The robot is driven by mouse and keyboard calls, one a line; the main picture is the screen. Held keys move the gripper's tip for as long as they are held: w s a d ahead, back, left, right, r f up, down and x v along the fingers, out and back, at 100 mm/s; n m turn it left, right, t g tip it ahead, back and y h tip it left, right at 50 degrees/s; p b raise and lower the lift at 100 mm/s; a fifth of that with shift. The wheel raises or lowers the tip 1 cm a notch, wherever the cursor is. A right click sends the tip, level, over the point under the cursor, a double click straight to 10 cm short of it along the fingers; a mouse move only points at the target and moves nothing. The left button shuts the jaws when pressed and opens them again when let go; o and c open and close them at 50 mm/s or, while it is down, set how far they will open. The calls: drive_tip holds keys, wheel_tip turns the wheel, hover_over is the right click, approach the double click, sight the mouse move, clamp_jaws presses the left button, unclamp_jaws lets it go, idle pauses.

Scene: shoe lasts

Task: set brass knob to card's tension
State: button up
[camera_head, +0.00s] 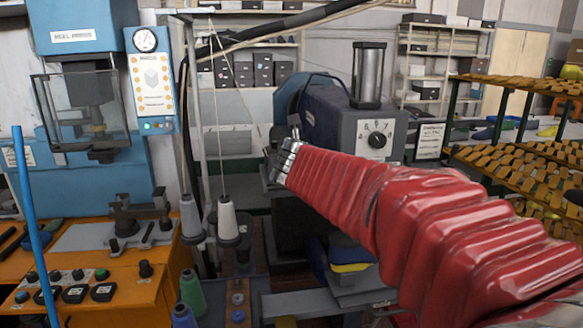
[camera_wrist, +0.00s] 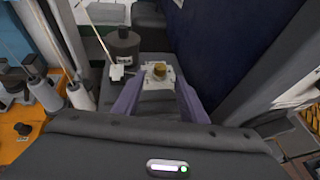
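A small brass knob (camera_wrist: 159,71) sits on a pale plate (camera_wrist: 151,81) on a dark machine surface in the wrist view. My gripper (camera_wrist: 158,88) is open, its two bluish-grey fingers apart on the left and right, with the knob between and just beyond their tips. I cannot tell any contact, and the knob's setting is too small to read. In the head view my gripper is at the end of the red-sleeved arm, by the grey machine (camera_head: 340,125); the brass knob is not discernible there. A white card (camera_head: 430,141) with small, unreadable print hangs right of the machine's black dial (camera_head: 377,140).
A dark cylinder (camera_wrist: 122,46) stands left of the knob in the wrist view. Thread cones (camera_head: 227,220) and taut threads stand left of the machine. The blue heel press (camera_head: 85,27) and orange bench (camera_head: 135,285) are at left; racks of shoe lasts (camera_head: 535,95) are at right.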

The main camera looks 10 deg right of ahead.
drive_tip(key=shift+x, duration=3.3)
drive_tip(key=shift+c, duration=0.6)
drive_tip(key=shift+a, duration=0.1)
clamp_jaws()
